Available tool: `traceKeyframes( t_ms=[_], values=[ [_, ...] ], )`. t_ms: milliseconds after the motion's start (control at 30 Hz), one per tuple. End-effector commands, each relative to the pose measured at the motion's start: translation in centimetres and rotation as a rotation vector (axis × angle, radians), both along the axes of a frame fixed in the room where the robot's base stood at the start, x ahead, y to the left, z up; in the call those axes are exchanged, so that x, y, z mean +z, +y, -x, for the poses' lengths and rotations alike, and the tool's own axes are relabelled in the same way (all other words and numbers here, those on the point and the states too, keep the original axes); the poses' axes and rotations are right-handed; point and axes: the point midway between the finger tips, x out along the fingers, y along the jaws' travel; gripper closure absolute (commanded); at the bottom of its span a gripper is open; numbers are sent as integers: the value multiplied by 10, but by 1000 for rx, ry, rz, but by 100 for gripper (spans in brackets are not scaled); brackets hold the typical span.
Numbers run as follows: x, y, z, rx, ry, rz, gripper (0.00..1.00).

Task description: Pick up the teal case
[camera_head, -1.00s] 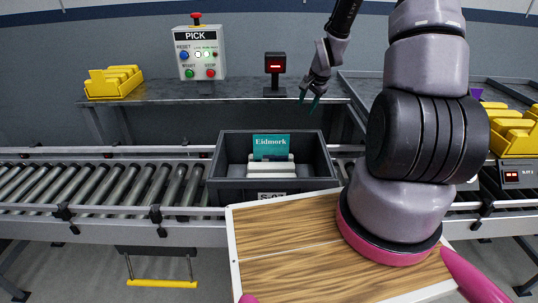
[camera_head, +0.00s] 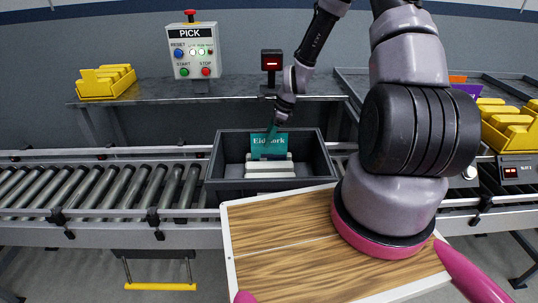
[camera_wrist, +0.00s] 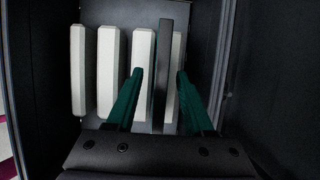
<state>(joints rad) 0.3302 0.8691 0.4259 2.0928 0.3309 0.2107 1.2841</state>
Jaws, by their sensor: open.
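The teal case (camera_head: 268,150), lettered "Eidmork", stands upright in a white slotted holder (camera_head: 270,168) inside a dark grey tote. My gripper (camera_head: 271,130) is over the tote, with its green fingertips at the case's top edge and covering part of the lettering. In the wrist view my gripper (camera_wrist: 162,92) is open. A thin dark upright edge, apparently the case (camera_wrist: 166,60) seen from above, lies between the fingers, with a gap visible on each side. The holder's white ribs (camera_wrist: 108,70) show to the left and between the fingers.
The tote (camera_head: 223,187) sits on a roller conveyor (camera_head: 110,190), and its walls are close around my gripper. A bench behind carries a button box (camera_head: 193,52), a small display (camera_head: 271,62) and yellow bins (camera_head: 106,83). A wooden-topped board (camera_head: 290,245) is in front.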

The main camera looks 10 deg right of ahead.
Motion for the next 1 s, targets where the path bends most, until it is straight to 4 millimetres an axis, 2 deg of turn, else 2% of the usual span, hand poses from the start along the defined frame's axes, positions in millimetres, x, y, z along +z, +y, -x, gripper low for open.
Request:
traceKeyframes(
  t_ms=[100, 200, 1000],
  values=[
    [-16, 7, -1, 1, 0, -1, 48],
    [-22, 9, -2, 0, 0, 0, 48],
    [-28, 9, -2, 0, -1, 0, 48]
  ],
)
